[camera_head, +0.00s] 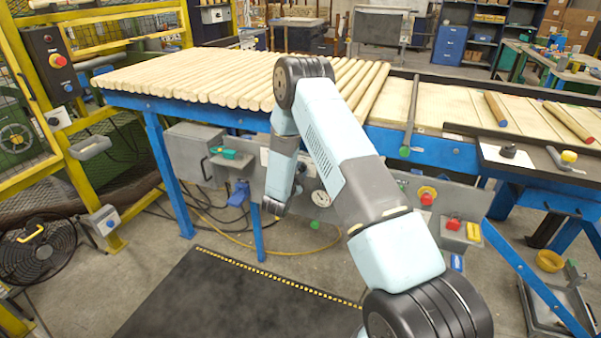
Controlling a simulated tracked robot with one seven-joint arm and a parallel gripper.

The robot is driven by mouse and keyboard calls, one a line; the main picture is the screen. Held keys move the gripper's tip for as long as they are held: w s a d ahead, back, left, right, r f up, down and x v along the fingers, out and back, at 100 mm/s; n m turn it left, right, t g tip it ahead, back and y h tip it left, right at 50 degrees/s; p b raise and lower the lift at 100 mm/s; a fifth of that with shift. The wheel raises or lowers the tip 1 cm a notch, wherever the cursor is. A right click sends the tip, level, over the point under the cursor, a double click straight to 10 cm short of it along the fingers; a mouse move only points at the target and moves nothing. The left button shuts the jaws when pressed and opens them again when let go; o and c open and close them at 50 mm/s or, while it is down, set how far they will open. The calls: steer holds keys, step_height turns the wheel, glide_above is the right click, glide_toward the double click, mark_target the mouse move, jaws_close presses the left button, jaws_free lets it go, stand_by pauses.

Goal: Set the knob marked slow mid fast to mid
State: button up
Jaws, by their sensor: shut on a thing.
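My gripper (274,206) is at the front of the grey control panel (466,203) under the blue-framed table, left of a round white dial (321,198). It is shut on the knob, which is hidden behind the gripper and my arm. The words slow, mid and fast cannot be read here, so the knob's setting cannot be told.
Wooden rods (190,78) cover the table above the panel. A red button (427,196) and a red switch (453,224) sit on the panel to the right. A yellow guard frame (72,135) stands left. A black mat (215,305) lies on the floor.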

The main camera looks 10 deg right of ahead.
steer(key=shift+s+d+f+m, duration=0.15)
steer(key=shift+d+m, duration=0.15)
steer(key=shift+m, duration=0.3)
steer(key=o, duration=1)
steer(key=shift+a, duration=0.15)
steer(key=shift+o, duration=0.2)
steer(key=shift+a, duration=0.1)
steer(key=v, duration=1.3)
steer(key=shift+s, duration=0.25)
steer(key=shift+a, duration=0.15)
